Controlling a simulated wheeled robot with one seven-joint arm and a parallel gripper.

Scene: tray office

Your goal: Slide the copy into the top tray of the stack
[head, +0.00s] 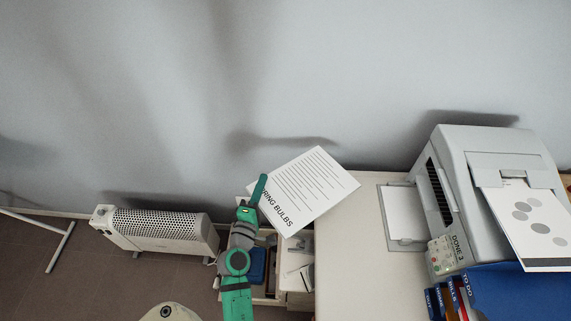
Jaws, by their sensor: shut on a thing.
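The copy, a white sheet (312,188) with text lines and a large heading ending in "RING BULBS", is tilted in front of the grey wall. My gripper (258,189) is shut on its left edge, and the sheet extends up and to the right from it. One finger shows over the paper; the other is hidden. At the bottom right is a blue piece labelled "TO DO" (515,295), with coloured, labelled edges beside it. It may be the top of the tray stack, but the frame's edge cuts it off and its opening cannot be made out.
An open drawer (298,270) is beside my arm. A white heater (160,235) stands at left.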

